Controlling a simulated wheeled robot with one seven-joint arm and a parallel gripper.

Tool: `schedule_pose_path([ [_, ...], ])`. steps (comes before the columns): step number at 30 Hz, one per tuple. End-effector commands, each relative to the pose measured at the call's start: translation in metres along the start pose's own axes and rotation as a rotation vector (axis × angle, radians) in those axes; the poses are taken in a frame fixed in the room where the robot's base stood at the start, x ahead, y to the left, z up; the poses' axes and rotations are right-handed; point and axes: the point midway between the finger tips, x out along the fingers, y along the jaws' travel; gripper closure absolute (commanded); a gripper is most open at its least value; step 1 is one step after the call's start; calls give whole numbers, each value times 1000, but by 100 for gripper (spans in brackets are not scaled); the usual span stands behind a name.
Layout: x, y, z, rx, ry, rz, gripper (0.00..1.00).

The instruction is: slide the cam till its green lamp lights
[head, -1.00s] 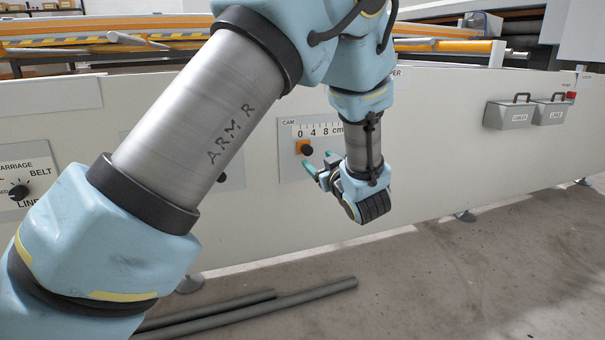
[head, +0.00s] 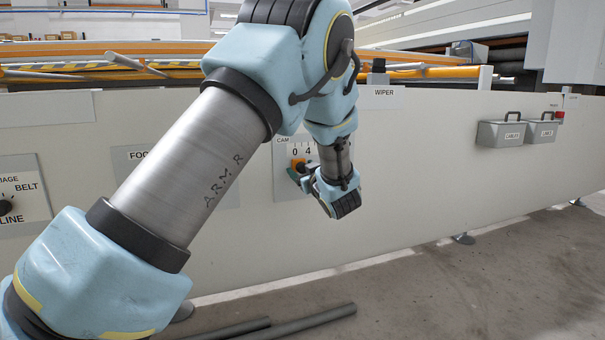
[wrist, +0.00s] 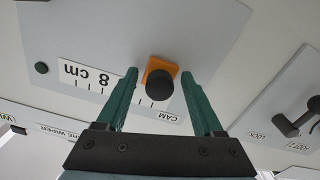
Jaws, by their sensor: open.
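The cam is an orange block with a round black knob (wrist: 160,84), near the CAM-label end of a centimetre scale (wrist: 92,76). The orange block also shows in the head view (head: 298,163), partly covered by my gripper (head: 302,176). In the wrist view my gripper (wrist: 160,73) is open, with one green finger on each side of the knob. Gaps show between the fingers and the knob; I cannot tell how deep the fingers reach. A round dark green lamp (wrist: 41,68) sits beyond the 8 mark and looks unlit. My arm covers it in the head view.
A neighbouring panel with a black lever (wrist: 296,120) and a LOCK label is at the right in the wrist view. Two grey boxes (head: 500,132) hang farther right on the machine's side. Dark pipes (head: 300,322) lie on the floor. The floor at right is clear.

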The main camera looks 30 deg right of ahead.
Motion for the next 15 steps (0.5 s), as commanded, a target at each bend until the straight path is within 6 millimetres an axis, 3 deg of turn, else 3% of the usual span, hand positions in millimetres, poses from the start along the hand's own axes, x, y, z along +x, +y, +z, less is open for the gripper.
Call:
schedule_pose_path([
  [7, 1, 0, 0, 0, 0, 0, 31],
  [15, 0, 0, 0, 0, 0, 0, 60],
])
